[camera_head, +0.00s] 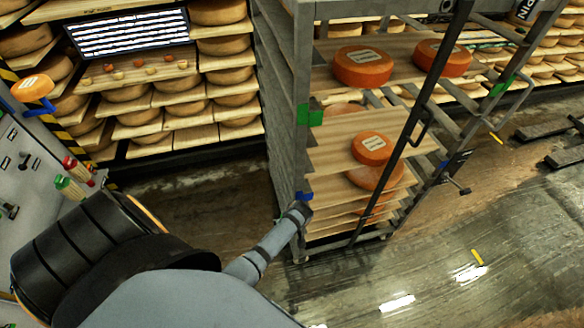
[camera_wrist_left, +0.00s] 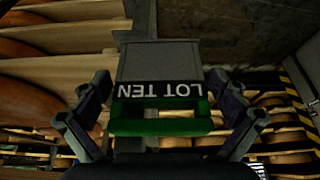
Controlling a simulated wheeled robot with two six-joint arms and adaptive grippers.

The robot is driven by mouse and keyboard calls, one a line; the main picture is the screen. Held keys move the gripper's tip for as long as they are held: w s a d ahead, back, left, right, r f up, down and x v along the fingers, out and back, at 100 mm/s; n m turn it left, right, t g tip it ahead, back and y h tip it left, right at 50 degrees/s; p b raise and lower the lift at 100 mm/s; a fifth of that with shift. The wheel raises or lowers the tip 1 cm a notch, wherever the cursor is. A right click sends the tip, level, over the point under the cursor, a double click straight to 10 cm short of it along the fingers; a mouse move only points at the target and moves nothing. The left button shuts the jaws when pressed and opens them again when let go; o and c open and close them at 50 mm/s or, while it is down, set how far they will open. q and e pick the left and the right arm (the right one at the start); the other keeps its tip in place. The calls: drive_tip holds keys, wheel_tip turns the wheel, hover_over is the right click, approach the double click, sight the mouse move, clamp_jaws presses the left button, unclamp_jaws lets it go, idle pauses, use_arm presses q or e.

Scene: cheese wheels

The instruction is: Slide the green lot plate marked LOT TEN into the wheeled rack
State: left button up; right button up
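The green lot plate (camera_wrist_left: 160,125) shows in the left wrist view with white LOT TEN lettering upside down on a dark strip. In the head view my left gripper (camera_head: 300,208) is at the near left post of the wheeled rack (camera_head: 303,75), low down, by a small blue patch. The plate itself is hidden there. A grey surface lies directly beyond the plate in the wrist view; whether the plate touches it cannot be told. My right gripper is not in view.
The rack carries orange cheese wheels (camera_head: 362,67) on wooden boards, and green pieces (camera_head: 310,114) mark its posts. Wall shelves full of cheese stand behind on the left. A grey panel with hanging tools (camera_head: 25,150) is at far left. The floor right of the rack is mostly clear.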

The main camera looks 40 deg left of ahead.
use_arm(q)
drive_tip(key=v, duration=1.2)
drive_tip(key=shift+a, duration=0.1)
idle(0.4)
drive_tip(key=s+d+f+m+h, duration=0.1)
drive_tip(key=s+f+m, duration=0.25)
drive_tip(key=f, duration=0.55)
drive_tip(key=s+f+m+h, duration=0.1)
drive_tip(key=s+f+m, duration=0.3)
drive_tip(key=f, duration=0.6)
drive_tip(key=s+a+f+m, duration=0.1)
drive_tip(key=s+f, duration=0.3)
drive_tip(key=s, duration=0.4)
drive_tip(key=s+a+f+m+g, duration=0.1)
drive_tip(key=s+f, duration=0.3)
drive_tip(key=s, duration=0.4)
drive_tip(key=s+a+f+m, duration=0.1)
drive_tip(key=s+f, duration=0.3)
drive_tip(key=s, duration=0.4)
drive_tip(key=shift+a+f+g+h, duration=0.3)
drive_tip(key=shift+a+g+h, duration=0.1)
drive_tip(key=shift+a, duration=0.45)
